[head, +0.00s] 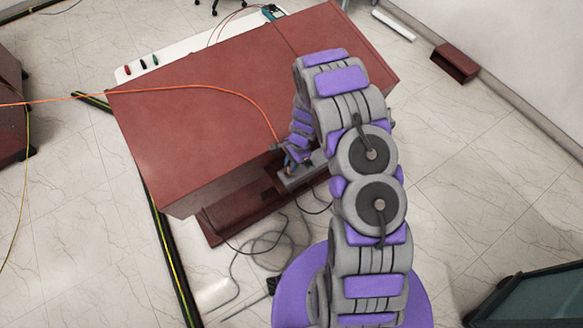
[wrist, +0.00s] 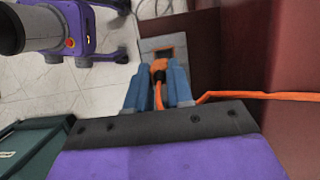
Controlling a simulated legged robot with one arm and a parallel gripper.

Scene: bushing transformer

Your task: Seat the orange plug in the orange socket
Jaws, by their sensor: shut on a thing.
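My gripper (wrist: 157,76) is shut on the orange plug (wrist: 159,72), which sits between its two blue fingers in the wrist view. The plug points away from the gripper toward a grey box (wrist: 152,44) with a dark square opening (wrist: 170,53). The plug's front end is close to that opening; I cannot tell whether it touches or enters it. No orange socket face shows clearly. In the head view my gripper (head: 290,158) is at the front side of the red cabinet, near the grey box (head: 300,180), and the plug is too small to make out.
An orange cable (head: 200,87) crosses the red cabinet top (head: 190,130) down to my gripper. Loose dark cables (head: 262,248) lie on the floor below. A dark green bin (head: 535,298) stands at lower right. A red box (head: 456,63) lies near the wall.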

